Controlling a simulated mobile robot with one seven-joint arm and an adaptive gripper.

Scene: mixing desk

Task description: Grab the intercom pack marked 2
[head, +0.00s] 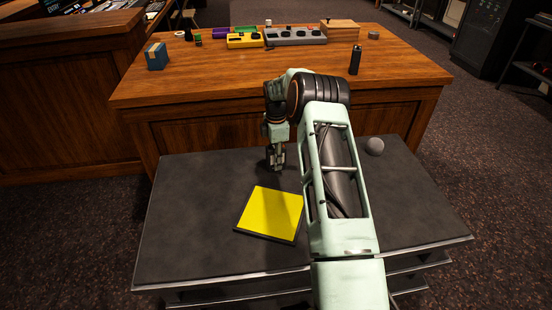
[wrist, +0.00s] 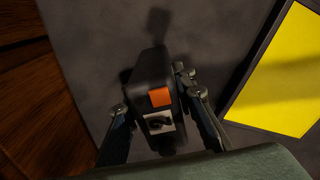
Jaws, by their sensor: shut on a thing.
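A black intercom pack (wrist: 150,75) with an orange patch and a pale label is between the fingers of my gripper (wrist: 155,100) in the wrist view. The label carries a dark mark like a 2, seen at an angle. My gripper is shut on the pack, one finger on each side. In the head view my gripper (head: 276,162) points down over the dark cart top (head: 190,220), behind the yellow pad. There the pack is hard to tell from the dark fingers. I cannot tell whether it touches the cart top.
A yellow pad (head: 271,213) with a dark border lies on the cart; it also shows in the wrist view (wrist: 285,80). A grey ball (head: 375,146) lies right of my arm. The wooden desk (head: 200,85) behind holds a black upright object (head: 355,59), a blue box (head: 156,57) and several devices.

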